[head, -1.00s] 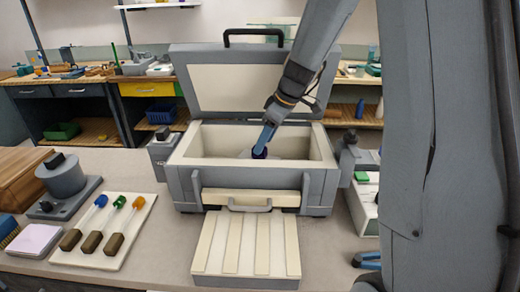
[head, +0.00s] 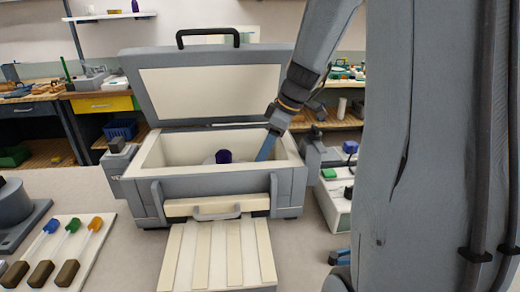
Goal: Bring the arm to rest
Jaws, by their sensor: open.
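My arm comes down from the top right, and my gripper (head: 266,148) points into the open grey box (head: 150,190) with cream inner walls. The blue fingers are at the right part of the box's opening, and their tips are partly hard to make out. A small dark purple thing (head: 223,156) is inside the box, left of my gripper and apart from it. A pale round thing beside it is too small to tell. I see nothing held in my gripper.
The box's raised lid (head: 215,85) stands behind my gripper. A cream slatted panel (head: 218,258) lies in front of the box. A white board (head: 85,240) with blue, green and orange-tipped rods is at left. A pale tray (head: 332,205) stands to the right.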

